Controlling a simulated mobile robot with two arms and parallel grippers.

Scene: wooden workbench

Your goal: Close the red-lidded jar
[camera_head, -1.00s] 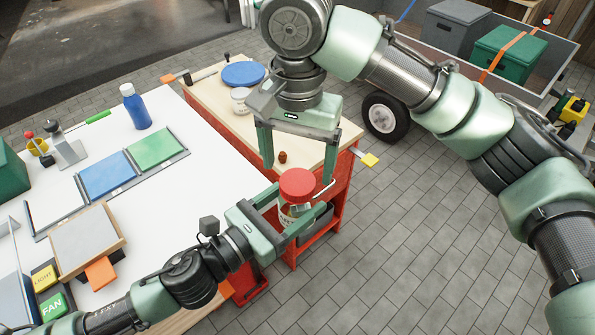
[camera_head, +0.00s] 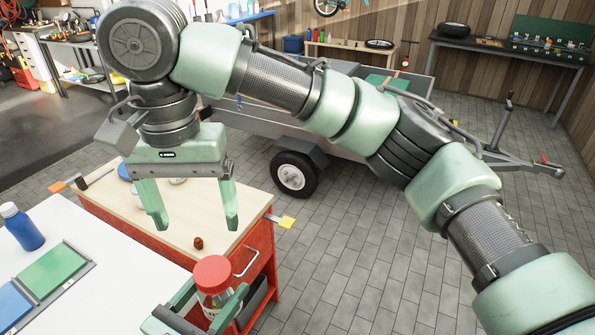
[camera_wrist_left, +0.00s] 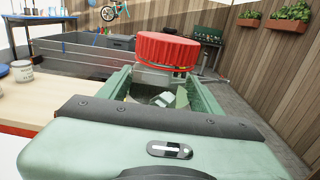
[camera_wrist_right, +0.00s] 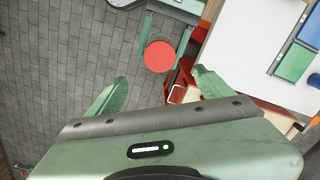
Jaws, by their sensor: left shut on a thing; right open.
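The jar (camera_head: 209,306) is held upright in my left gripper (camera_head: 214,312), whose fingers are shut around its body. Its red lid (camera_head: 212,273) sits on top; whether it is screwed tight I cannot tell. In the left wrist view the red lid (camera_wrist_left: 165,48) stands above the fingers, with a clear band of jar below it. My right gripper (camera_head: 197,228) is open and empty, pointing down, above the lid and apart from it. In the right wrist view the lid (camera_wrist_right: 159,56) shows between and beyond the open fingertips (camera_wrist_right: 161,76).
A red workbench with a wooden top (camera_head: 225,228) stands behind the jar, with a small brown object (camera_head: 198,243) on it. A white table (camera_head: 110,275) with a blue bottle (camera_head: 22,228) is at left. A trailer wheel (camera_head: 293,175) stands beyond. Paved floor (camera_head: 350,260) is clear at right.

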